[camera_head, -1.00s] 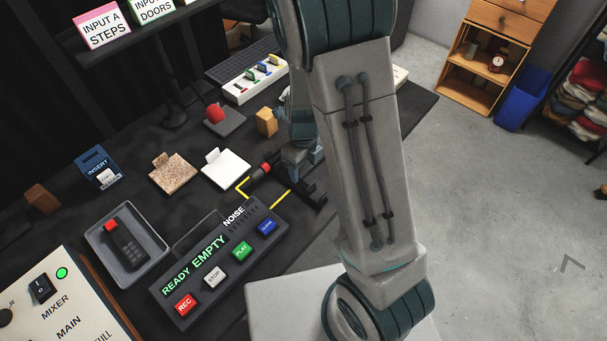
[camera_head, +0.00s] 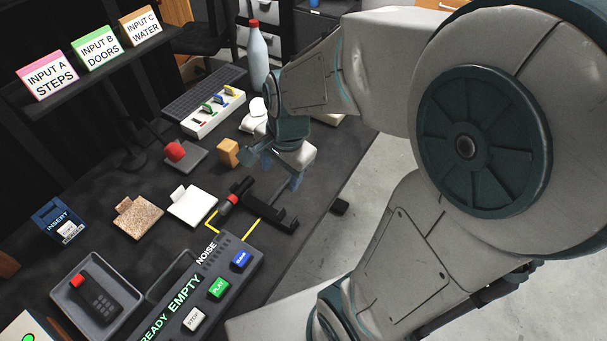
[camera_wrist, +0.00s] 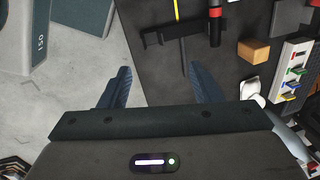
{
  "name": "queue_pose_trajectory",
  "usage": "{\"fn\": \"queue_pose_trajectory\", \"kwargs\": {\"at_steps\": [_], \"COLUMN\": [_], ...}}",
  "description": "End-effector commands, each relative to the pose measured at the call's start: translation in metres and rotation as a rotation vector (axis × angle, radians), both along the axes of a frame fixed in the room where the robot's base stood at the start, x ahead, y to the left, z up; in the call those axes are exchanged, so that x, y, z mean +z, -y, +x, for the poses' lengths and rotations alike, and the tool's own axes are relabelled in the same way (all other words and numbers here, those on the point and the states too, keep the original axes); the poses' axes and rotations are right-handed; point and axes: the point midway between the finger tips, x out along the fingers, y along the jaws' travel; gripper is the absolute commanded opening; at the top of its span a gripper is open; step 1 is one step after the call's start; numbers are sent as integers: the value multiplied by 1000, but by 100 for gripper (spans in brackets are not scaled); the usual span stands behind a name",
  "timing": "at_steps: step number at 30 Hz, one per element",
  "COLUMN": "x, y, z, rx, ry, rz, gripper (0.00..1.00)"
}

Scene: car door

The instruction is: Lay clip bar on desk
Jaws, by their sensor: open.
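A wooden block (camera_head: 228,152) and a red-topped button (camera_head: 176,151) stand near my gripper. A button panel (camera_head: 205,285) lies in front of the bar. A switch box (camera_head: 214,112) and a bottle (camera_head: 257,58) are farther back. Floor is open to the right.

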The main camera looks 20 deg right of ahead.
Motion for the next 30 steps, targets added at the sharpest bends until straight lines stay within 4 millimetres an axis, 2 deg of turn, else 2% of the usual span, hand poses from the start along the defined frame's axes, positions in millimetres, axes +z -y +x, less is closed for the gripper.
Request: {"fn": "queue_pose_trajectory", "kwargs": {"at_steps": [1, 6, 13, 18, 30], "x": [10, 34, 53, 57, 57], "y": [3, 11, 19, 20, 21], "z": [-8, -36, -65, -74, -74], "rx": [104, 496, 891, 1010, 1023], "ry": [29, 109, 159, 165, 165], "rz": [-19, -116, -250, -294, -297], "gripper": [58, 58, 58, 58, 58]}}
